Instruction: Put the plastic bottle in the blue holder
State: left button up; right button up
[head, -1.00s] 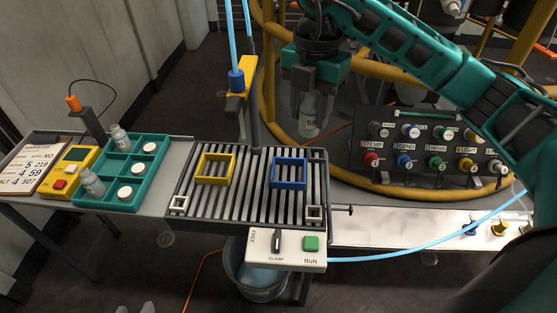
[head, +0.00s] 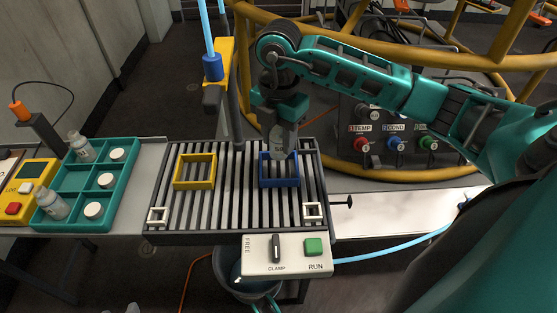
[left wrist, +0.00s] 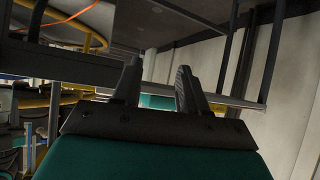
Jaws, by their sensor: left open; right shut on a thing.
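The plastic bottle (head: 285,142), pale and translucent, is upright in my right gripper (head: 283,127), which is shut on it. The bottle's lower end overlaps the far part of the blue holder (head: 281,183), a square frame on the slatted grey rack. I cannot tell whether the bottle's base is above the holder or inside it. My left gripper (left wrist: 158,88) shows in the left wrist view with its fingers apart and nothing between them.
A yellow square holder (head: 194,184) stands left on the rack (head: 232,220). A teal tray (head: 98,180) with bottles and white caps is at left. A blue-and-yellow post fixture (head: 213,72) stands behind the rack. A clamp/run panel (head: 290,256) is in front.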

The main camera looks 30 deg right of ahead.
aim_at(279, 157)
jog(key=shift+f, duration=1.15)
pick_arm(q)
jog(key=shift+w+d+b, duration=0.4)
jog(key=shift+b, duration=0.25)
pick_arm(e)
jog(key=shift+f, duration=1.7)
jog(key=shift+f, duration=0.15)
jog(key=o, duration=0.7)
jog(key=shift+o, duration=0.2)
